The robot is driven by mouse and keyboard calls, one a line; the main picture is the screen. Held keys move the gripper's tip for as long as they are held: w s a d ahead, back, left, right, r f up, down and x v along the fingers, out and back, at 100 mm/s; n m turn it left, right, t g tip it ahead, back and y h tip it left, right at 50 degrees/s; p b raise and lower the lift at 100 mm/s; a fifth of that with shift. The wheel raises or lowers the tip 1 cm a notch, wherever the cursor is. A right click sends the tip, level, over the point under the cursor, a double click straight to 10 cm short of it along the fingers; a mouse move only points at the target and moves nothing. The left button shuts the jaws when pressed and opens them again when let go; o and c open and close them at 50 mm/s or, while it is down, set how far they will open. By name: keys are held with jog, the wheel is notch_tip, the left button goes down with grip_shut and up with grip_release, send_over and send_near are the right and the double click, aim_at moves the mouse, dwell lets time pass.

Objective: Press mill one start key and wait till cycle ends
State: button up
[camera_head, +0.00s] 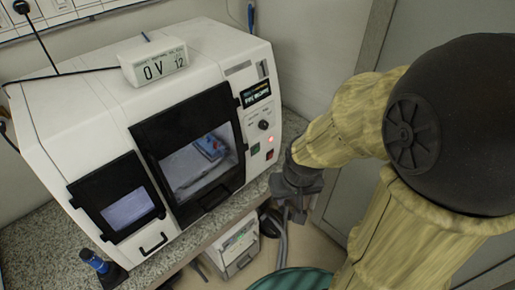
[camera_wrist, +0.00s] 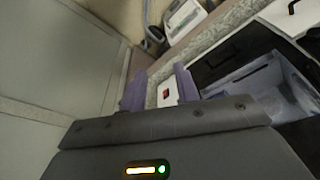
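The mill (camera_head: 130,110) is a white machine with dark-framed windows on a bench. Its right front panel carries a small display, a dark knob (camera_head: 263,125), a lit red light (camera_head: 270,139), a green key (camera_head: 255,149) and a red key (camera_head: 269,155). My gripper (camera_head: 292,212) hangs at the mill's right front corner, a little below and right of these keys. In the wrist view my gripper (camera_wrist: 160,88) has its two fingers apart, with nothing held. A white surface with a red key (camera_wrist: 166,93) shows between them. The green key is not clear there.
A white box marked "0V 12" (camera_head: 155,62) sits on the mill. A speckled bench (camera_head: 40,235) runs under it, with a blue-topped tool (camera_head: 95,262) at the front left. A white unit (camera_head: 236,250) stands below the bench. A grey cabinet (camera_head: 365,185) is to the right.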

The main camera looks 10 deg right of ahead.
dwell(0.4)
grip_shut()
dwell(1.5)
